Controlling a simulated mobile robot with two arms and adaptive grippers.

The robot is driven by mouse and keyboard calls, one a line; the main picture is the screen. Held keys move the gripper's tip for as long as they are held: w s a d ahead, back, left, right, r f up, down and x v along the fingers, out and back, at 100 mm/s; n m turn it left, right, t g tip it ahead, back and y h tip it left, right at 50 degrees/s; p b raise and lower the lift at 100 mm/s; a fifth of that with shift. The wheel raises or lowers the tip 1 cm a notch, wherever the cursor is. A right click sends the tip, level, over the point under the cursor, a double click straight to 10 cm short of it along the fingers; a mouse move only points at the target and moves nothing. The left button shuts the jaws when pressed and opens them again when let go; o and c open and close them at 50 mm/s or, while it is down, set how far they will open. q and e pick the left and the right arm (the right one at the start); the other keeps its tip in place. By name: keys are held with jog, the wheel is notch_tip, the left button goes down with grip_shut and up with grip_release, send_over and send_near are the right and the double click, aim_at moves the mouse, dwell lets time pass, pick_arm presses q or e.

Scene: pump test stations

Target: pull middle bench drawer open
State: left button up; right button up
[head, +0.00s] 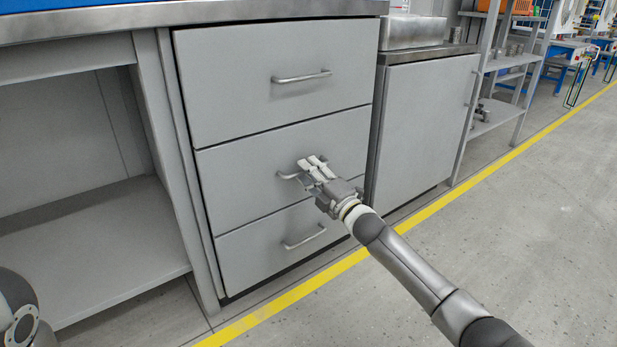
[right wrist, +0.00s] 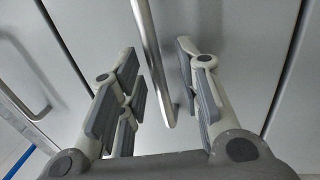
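The grey bench has three stacked drawers. The middle drawer (head: 240,185) sits flush with the fronts above and below it. Its metal bar handle (head: 286,176) is partly hidden behind my right gripper (head: 313,164) in the head view. In the right wrist view, the handle (right wrist: 151,60) runs between the two spread finger pairs of the right gripper (right wrist: 160,85). Gaps show on both sides of the bar, so the gripper is open around the handle and not clamped on it. My left gripper is not in view.
The top drawer (head: 275,85) and bottom drawer (head: 280,250) are closed, each with a bar handle. An open shelf bay (head: 90,245) lies left, a grey cabinet (head: 425,125) right. Clear floor (head: 520,230) lies in front, beyond a yellow line (head: 420,215).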

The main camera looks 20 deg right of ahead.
jog(key=shift+w+a+r, duration=0.1)
jog(key=shift+w+a, duration=0.05)
jog(key=shift+w, duration=0.25)
grip_shut()
